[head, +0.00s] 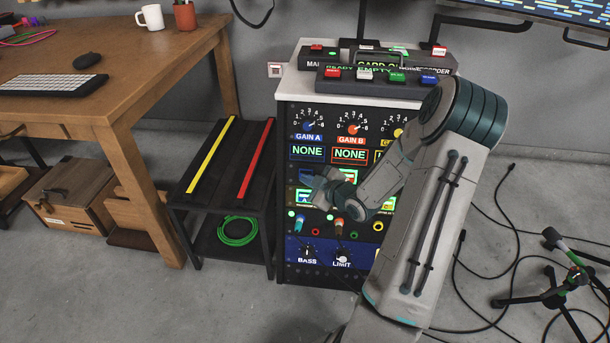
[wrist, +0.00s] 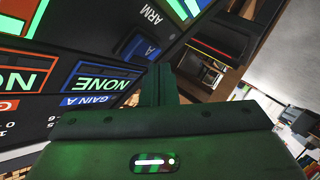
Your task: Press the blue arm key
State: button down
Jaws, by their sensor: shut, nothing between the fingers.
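The blue key (wrist: 136,46) beside the ARM label (wrist: 151,14) shows in the wrist view on the dark panel, just left of and beyond my fingertips. The panel appears upside down there. My gripper (wrist: 164,68) is shut and empty, its fingertips close to the panel; I cannot tell whether they touch it. In the head view my gripper (head: 318,190) is in front of the rack's (head: 282,230) left side, below the blue NONE display (head: 307,152). My gripper and arm cover much of that row, and the key is hard to make out there.
Knobs for GAIN A (head: 309,126) and GAIN B (head: 351,128) sit above, and a blue strip with BASS and LIMIT knobs (head: 342,257) below. A box with coloured keys (head: 380,88) stands on top. A small black shelf (head: 220,170) is left; cables lie on the floor at right.

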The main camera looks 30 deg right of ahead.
jog(key=shift+s+a+r, duration=0.3)
jog(key=shift+s+a, duration=0.15)
jog(key=shift+s, duration=0.25)
jog(key=shift+s+a+r, duration=0.3)
jog(key=shift+s+a, duration=0.15)
jog(key=shift+s, duration=0.2)
jog(key=shift+s+a+r, duration=0.3)
jog(key=shift+s+a, duration=0.15)
jog(key=shift+s, duration=0.25)
